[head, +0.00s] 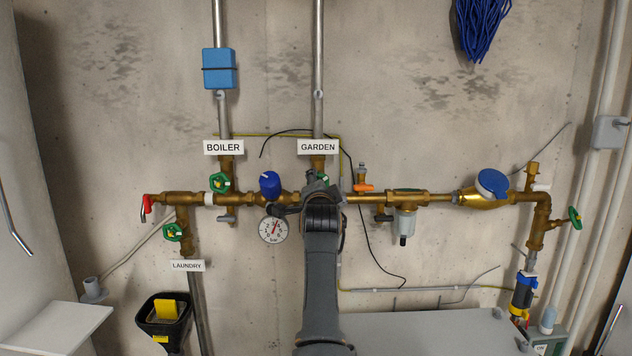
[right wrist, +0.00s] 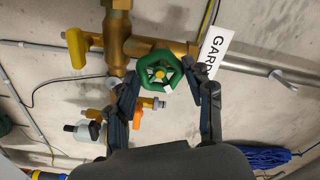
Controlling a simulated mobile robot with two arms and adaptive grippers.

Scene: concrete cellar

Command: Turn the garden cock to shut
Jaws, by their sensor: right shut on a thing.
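The garden cock's green handwheel (right wrist: 160,74) with a yellow hub and a small white tab sits between my right gripper's two fingers in the right wrist view. My right gripper (right wrist: 164,86) is shut on the wheel, one finger on each side. In the head view, the right gripper (head: 320,190) is at the brass pipe below the GARDEN label (head: 318,147), and hides most of the wheel; only a bit of green (head: 323,177) shows. The label also shows in the right wrist view (right wrist: 216,50). My left gripper is not in view.
The BOILER cock (head: 220,183) and LAUNDRY cock (head: 173,232) have similar green wheels to the left. A blue-capped regulator (head: 270,184) and pressure gauge (head: 273,230) are close beside my gripper. An orange lever (head: 363,187) and filter (head: 405,222) stand to the right.

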